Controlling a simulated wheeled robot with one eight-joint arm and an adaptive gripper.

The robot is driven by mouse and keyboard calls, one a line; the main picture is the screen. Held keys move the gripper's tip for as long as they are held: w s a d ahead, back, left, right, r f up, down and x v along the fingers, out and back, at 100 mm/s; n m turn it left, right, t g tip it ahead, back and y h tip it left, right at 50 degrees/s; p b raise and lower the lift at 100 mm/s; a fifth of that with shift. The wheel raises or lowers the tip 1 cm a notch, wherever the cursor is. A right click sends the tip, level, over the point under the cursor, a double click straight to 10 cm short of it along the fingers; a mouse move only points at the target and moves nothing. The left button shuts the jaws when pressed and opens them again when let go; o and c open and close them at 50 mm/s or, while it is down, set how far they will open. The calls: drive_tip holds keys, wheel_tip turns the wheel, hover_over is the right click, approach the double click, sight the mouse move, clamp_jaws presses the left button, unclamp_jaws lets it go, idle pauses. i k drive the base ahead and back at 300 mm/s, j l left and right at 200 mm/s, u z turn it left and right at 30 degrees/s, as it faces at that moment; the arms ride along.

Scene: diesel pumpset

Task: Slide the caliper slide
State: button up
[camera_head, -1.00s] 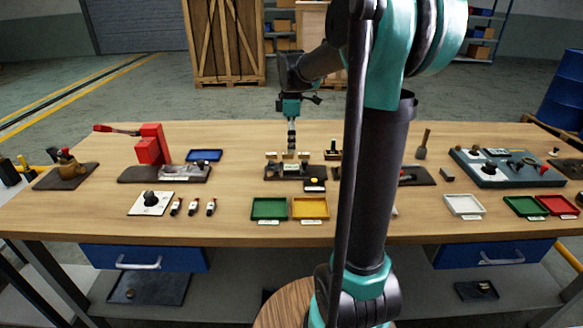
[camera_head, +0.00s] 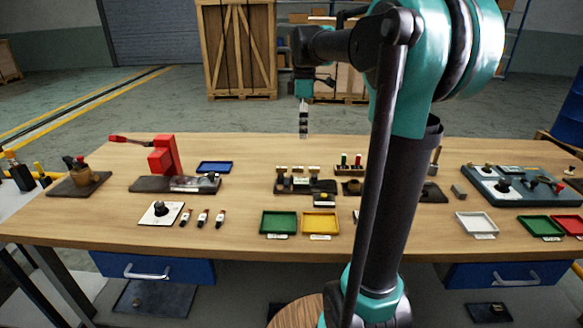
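My gripper (camera_head: 303,133) hangs pointing down from the arm's end. It is above the table, over the back edge of the middle fixture and apart from it. Its fingers are narrow and close together in this view, too small to tell if open or shut. The middle fixture (camera_head: 306,188) is a dark base with several small pale-topped blocks and a small yellow-topped piece at its front. The caliper slide cannot be told apart for sure at this size. My arm hides part of the table right of the middle fixture.
A red lever press (camera_head: 162,156) stands on a dark base at left, with a blue tray (camera_head: 214,167) behind. Green (camera_head: 278,236) and yellow (camera_head: 320,236) trays lie in front. A grey panel (camera_head: 515,190) is at right. Bare wood lies at the table's front left.

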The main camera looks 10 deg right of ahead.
sight(294, 182)
drive_tip(key=k+l, duration=0.8)
